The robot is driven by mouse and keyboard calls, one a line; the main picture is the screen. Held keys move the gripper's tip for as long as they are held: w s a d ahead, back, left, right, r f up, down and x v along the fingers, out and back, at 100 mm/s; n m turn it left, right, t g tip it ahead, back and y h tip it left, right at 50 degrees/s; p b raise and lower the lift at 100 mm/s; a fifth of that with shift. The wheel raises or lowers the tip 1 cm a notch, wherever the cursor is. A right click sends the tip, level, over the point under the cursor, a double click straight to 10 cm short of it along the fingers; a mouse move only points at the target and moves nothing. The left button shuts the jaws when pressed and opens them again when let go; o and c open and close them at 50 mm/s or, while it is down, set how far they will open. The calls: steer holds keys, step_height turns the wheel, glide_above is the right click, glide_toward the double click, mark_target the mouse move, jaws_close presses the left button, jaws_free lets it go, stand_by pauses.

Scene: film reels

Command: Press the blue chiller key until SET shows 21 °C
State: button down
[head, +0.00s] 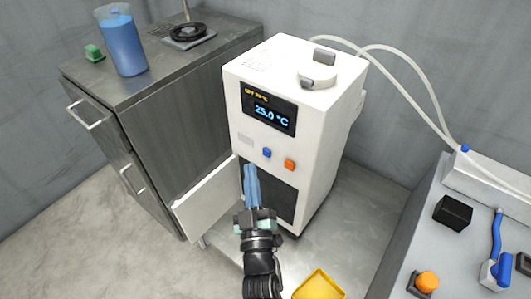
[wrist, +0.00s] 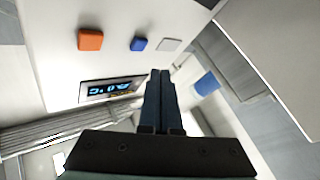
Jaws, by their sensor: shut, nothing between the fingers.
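The white chiller (head: 290,75) stands in the middle of the head view. Its display (head: 268,109) shows 25.0 °C in large blue digits; the small yellow SET line above is too small to read surely. The blue key (head: 267,153) is below the display, left of the orange key (head: 289,165). In the wrist view, upside down, the blue key (wrist: 138,44) and orange key (wrist: 90,40) lie beyond the fingertips. My gripper (head: 250,167) is shut and empty, its tips a little below and left of the blue key, apparently not touching it. It also shows in the wrist view (wrist: 160,73).
An open white door panel (head: 206,198) sticks out at the chiller's lower left. A steel cabinet (head: 180,115) with a beaker of blue liquid (head: 122,45) stands left. A grey bench (head: 425,235) is at right, and a yellow tray (head: 319,285) is in front.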

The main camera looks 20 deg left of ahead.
mark_target(260, 145)
steer(key=shift+w+d, duration=0.25)
steer(key=shift+w, duration=0.35)
steer(key=shift+w+d, duration=0.2)
steer(key=shift+w, duration=0.4)
steer(key=shift+w, duration=0.1)
stand_by(1.1)
steer(key=shift+w+d+b, duration=0.15)
steer(key=shift+w+b, duration=0.15)
steer(key=shift+w+d, duration=0.15)
steer(key=shift+w, duration=0.25)
stand_by(0.6)
steer(key=shift+s, duration=0.15)
stand_by(0.3)
steer(key=shift+s+a, duration=0.3)
steer(key=shift+s, duration=0.4)
steer(key=shift+s+a+p, duration=0.1)
steer(key=shift+s+a, duration=0.2)
steer(key=shift+s, duration=0.5)
steer(key=shift+s+a+p, duration=0.1)
steer(key=shift+s+a, duration=0.15)
steer(key=shift+s, duration=0.5)
steer(key=shift+s+a+p, duration=0.1)
steer(key=shift+s+a, duration=0.2)
steer(key=shift+s, duration=0.5)
stand_by(0.8)
